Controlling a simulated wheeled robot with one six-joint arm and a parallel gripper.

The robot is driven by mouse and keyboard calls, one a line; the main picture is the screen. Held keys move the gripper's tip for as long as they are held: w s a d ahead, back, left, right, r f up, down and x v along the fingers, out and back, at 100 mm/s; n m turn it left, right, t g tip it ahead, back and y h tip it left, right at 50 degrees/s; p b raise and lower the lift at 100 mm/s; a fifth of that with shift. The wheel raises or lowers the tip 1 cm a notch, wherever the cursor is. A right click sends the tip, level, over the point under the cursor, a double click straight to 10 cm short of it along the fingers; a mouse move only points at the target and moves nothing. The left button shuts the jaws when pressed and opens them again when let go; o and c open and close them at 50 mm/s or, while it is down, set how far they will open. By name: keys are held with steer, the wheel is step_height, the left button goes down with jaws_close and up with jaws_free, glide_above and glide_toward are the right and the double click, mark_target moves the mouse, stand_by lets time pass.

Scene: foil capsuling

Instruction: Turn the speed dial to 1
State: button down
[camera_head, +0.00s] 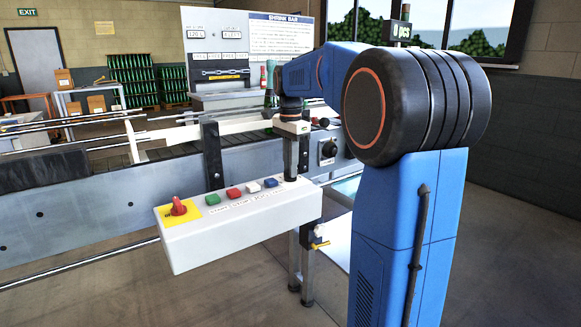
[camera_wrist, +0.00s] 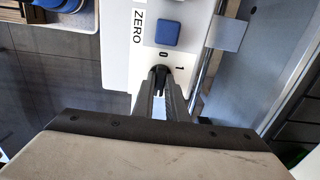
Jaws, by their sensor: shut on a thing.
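The speed dial (camera_wrist: 160,71) is a small black knob on the white control panel (camera_head: 210,235), beside the blue button (camera_wrist: 168,34). The printed marks 0 (camera_wrist: 163,54) and 1 (camera_wrist: 180,68) show next to it in the wrist view. My gripper (camera_wrist: 161,78) points down at the panel and is shut on the dial. In the head view my gripper (camera_head: 290,177) stands at the panel's right end, right of the blue button, and hides the dial. The fingers cover most of the knob, so I cannot tell which mark it points to.
Another black knob (camera_head: 328,150) sits on the machine behind. A conveyor with rails (camera_head: 100,165) runs behind the panel.

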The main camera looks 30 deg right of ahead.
steer(key=n, duration=0.6)
steer(key=shift+n, duration=0.3)
steer(key=n, duration=1.1)
steer(key=shift+n, duration=0.4)
steer(key=n, duration=0.5)
steer(key=shift+n, duration=0.3)
steer(key=c, duration=1.8)
jaws_free()
steer(key=shift+o, duration=0.2)
